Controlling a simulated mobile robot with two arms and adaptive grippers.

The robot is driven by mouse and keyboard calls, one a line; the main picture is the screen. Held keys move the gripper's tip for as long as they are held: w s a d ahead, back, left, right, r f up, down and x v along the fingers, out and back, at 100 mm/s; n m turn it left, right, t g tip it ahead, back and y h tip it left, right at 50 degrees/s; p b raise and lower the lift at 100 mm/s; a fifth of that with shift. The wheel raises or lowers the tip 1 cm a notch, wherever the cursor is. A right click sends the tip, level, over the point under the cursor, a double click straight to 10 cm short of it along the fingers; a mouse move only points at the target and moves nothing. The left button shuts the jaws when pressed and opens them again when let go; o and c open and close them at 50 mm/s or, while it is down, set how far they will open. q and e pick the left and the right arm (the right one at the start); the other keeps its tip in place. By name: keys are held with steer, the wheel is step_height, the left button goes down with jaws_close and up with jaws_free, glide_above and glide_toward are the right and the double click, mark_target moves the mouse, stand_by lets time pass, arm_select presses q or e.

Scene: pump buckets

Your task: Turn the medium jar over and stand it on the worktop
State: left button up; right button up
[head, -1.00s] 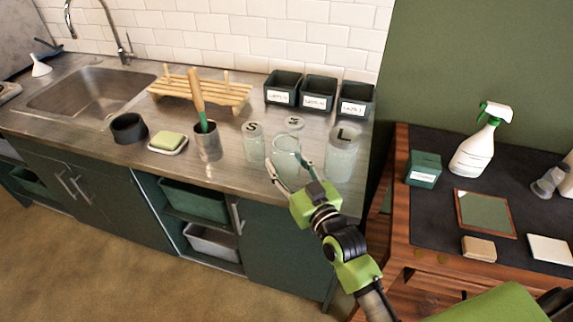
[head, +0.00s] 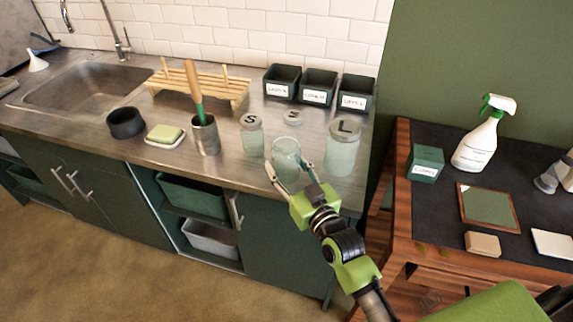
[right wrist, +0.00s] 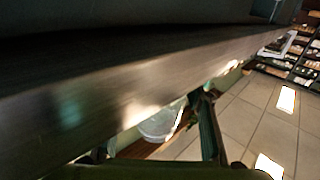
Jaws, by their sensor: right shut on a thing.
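The medium jar (head: 286,159) is clear pale glass without a lid on it, between the small jar (head: 252,143) and the large jar (head: 341,154). It looks roughly upright near the worktop's front edge; I cannot tell whether its base touches the worktop (head: 232,130). My right gripper (head: 286,172) is shut on the medium jar from the front, a finger at each side. A round lid (head: 292,117) lies on the worktop behind it. In the right wrist view part of a clear jar (right wrist: 162,122) shows, mostly hidden. My left gripper is not in view.
The small and large jars stand close on both sides. A metal cup (head: 206,138) with a green-and-wood tool, a soap dish (head: 166,142) and a wooden rack (head: 205,88) are left. Three labelled dark bins (head: 318,88) stand behind. The side table (head: 440,222) is right.

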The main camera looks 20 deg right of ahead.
steer(key=o, duration=1.3)
steer(key=shift+f, duration=0.1)
steer(key=s, duration=0.4)
steer(key=s+d, duration=0.1)
steer(key=s, duration=0.7)
steer(key=shift+d, duration=0.4)
